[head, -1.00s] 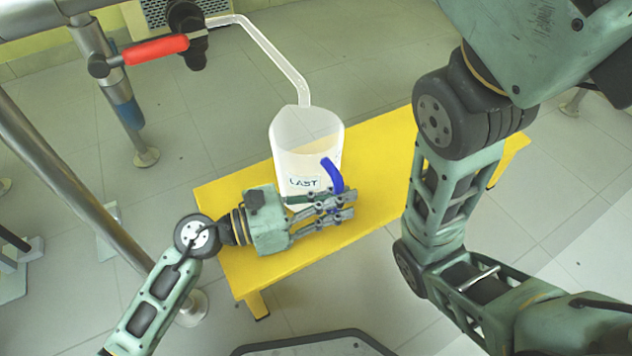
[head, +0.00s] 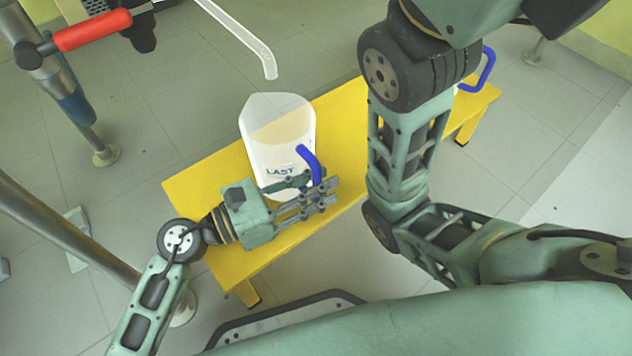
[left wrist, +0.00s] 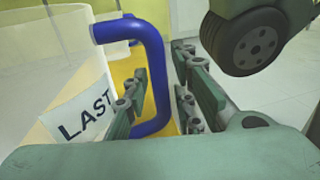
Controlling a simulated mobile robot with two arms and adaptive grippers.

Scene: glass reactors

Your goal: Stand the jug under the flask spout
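The jug (head: 277,135) is translucent white, labelled LAST and part filled with pale liquid. It stands upright on the yellow bench, its blue handle (head: 310,160) toward my left gripper (head: 328,193). In the left wrist view the handle (left wrist: 158,75) lies between the two fingers (left wrist: 160,95), with a visible gap on the right finger's side, so the gripper looks open around it. The spout (head: 262,60) is a clear tube whose lower end shows just above the jug's rim in the head view; the depth between them is unclear. My right gripper is out of view.
The yellow bench (head: 200,185) has bare room left and right of the jug. Another blue handle (head: 489,68) shows at its far right end, its body mostly hidden behind my right arm. A red valve lever (head: 92,30) and metal posts stand at left.

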